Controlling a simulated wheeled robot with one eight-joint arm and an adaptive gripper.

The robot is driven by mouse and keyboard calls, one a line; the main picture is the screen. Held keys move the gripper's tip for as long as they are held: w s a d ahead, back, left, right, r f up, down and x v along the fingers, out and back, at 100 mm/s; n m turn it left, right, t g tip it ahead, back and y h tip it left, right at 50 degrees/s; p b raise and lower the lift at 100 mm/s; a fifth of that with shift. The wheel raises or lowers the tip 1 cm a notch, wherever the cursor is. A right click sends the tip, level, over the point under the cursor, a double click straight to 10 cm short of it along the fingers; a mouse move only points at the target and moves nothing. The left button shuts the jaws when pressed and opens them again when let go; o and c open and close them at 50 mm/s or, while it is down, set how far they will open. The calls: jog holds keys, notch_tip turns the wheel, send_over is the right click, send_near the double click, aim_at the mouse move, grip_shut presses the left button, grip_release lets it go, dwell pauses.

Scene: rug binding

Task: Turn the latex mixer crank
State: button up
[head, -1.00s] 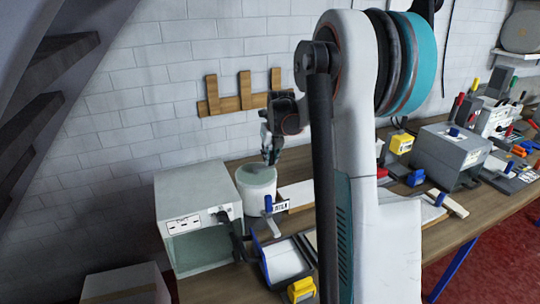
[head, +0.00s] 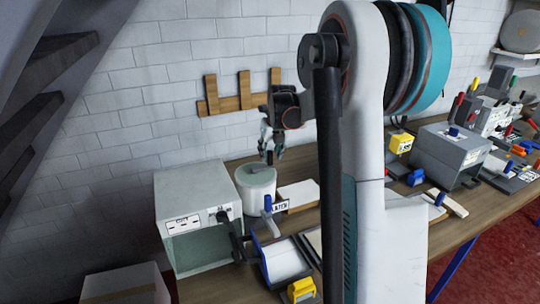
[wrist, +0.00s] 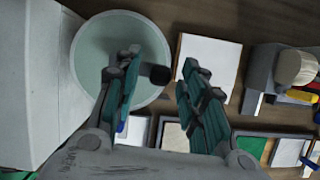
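The white latex mixer bucket (head: 256,193) stands on the workbench beside a grey-white box, with a small latex label (head: 281,206) in front of it. In the wrist view the bucket (wrist: 92,52) appears round with a pale green inside. A dark crank knob (wrist: 156,74) shows over its right rim, between my fingers and nearer the left one. My gripper (head: 271,154) points down above the bucket. In the wrist view my gripper (wrist: 165,70) has its two fingers spread apart, with no clear grip on the knob. The rest of the crank is mostly hidden.
The grey-white box (head: 195,205) stands close on the bucket's left. A pale block (head: 298,194) lies on its right. A blue-edged tray (head: 285,260) and a yellow object (head: 301,290) are in front. A wooden rack (head: 240,104) hangs on the wall behind.

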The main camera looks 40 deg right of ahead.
jog(key=v, duration=1)
jog(key=shift+f, duration=0.1)
